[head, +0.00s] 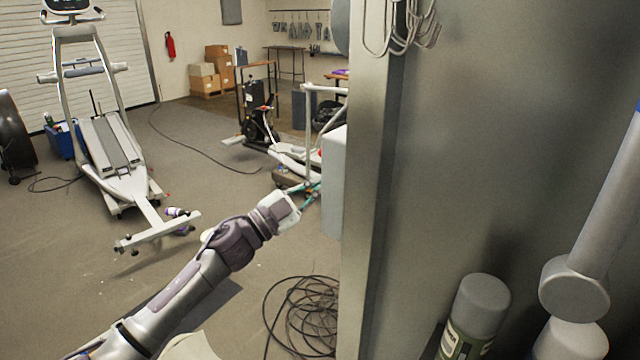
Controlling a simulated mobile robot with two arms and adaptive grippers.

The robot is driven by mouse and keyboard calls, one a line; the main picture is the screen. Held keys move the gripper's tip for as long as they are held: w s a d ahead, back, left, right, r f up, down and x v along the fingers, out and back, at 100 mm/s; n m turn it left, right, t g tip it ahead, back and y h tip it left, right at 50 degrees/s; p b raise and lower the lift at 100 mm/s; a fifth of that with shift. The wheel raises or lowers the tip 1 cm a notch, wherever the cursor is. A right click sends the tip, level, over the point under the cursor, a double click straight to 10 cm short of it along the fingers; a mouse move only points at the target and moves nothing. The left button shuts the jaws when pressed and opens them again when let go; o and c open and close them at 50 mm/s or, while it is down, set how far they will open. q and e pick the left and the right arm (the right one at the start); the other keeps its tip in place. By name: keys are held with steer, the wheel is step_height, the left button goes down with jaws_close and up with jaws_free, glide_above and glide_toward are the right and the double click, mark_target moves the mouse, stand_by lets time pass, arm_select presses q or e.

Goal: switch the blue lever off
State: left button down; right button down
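A pale grey box (334,185) is fixed to the side of the metal column, seen nearly edge-on. No blue lever can be made out; the box's front face is turned away from the head view. My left gripper (314,190) reaches in from the lower left. Its teal fingers are at the left edge of the box. The fingertips are small and close to the box, so I cannot tell whether they touch or hold anything. My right gripper is out of view; only grey links of my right arm show at the right edge.
The metal column (367,200) and a wide grey panel (480,150) fill the right side. A coiled black cable (305,312) lies on the floor below the box. A white exercise machine (110,150) stands at left. A grey canister (480,305) is at lower right.

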arm_select(q)
steer(key=shift+a+f+n, duration=0.1)
steer(key=shift+n, duration=0.4)
steer(key=n+t, duration=0.1)
steer(key=n, duration=0.1)
steer(key=f+n+t+y, duration=0.1)
steer(key=n+t, duration=0.1)
steer(key=n, duration=0.1)
steer(key=f+n+t+y, duration=0.1)
steer(key=n, duration=0.2)
steer(key=shift+w+a+t+b, duration=0.35)
steer(key=shift+t, duration=0.05)
